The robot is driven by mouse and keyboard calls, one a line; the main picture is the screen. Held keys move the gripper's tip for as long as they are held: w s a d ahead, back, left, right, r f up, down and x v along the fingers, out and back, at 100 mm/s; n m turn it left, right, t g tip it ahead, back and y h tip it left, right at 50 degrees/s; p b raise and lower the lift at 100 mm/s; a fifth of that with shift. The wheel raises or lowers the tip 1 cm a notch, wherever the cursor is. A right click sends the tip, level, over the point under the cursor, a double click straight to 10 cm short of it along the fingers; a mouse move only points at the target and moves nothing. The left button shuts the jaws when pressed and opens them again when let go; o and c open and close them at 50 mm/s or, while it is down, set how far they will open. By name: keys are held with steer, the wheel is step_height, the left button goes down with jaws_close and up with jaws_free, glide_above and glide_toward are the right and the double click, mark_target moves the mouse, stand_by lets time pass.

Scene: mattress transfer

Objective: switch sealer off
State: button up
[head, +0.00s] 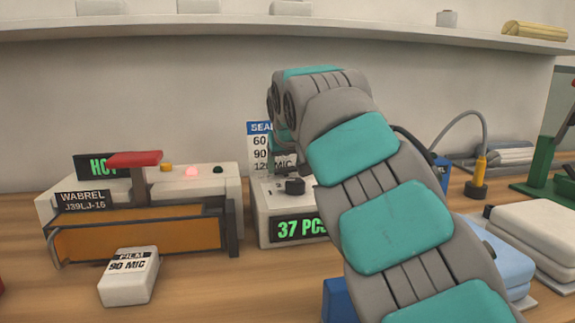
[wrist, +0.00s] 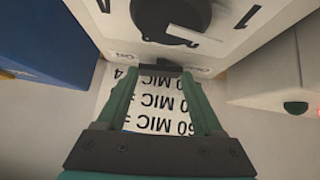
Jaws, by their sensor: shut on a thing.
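The sealer (head: 140,240) stands at the left of the bench, with a red lever on top, a lit red lamp (head: 191,171) and a green "HOT" display (head: 97,166). To its right is the control box (head: 268,196), with a black knob (head: 295,186) and a green display reading "37 PC", partly covered by my arm. In the wrist view my gripper (wrist: 160,72) points at the box's edge, beyond the dial knob (wrist: 172,18). Its green fingers are shut on a small black switch (wrist: 160,67), between small labels.
A printed settings card (head: 259,142) stands behind the box. A "FILM 90 MIC" pack (head: 130,278) lies in front of the sealer. White and blue packs (head: 537,236) lie at right, near a green stand (head: 545,175). A shelf (head: 300,28) runs above.

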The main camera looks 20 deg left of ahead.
steer(key=shift+f, duration=0.1)
steer(key=o, duration=1.4)
steer(key=shift+b+v, duration=0.45)
steer(key=shift+v, duration=3.45)
steer(key=shift+s+a, duration=0.1)
steer(key=shift+a, duration=0.1)
steer(key=shift+s, duration=0.1)
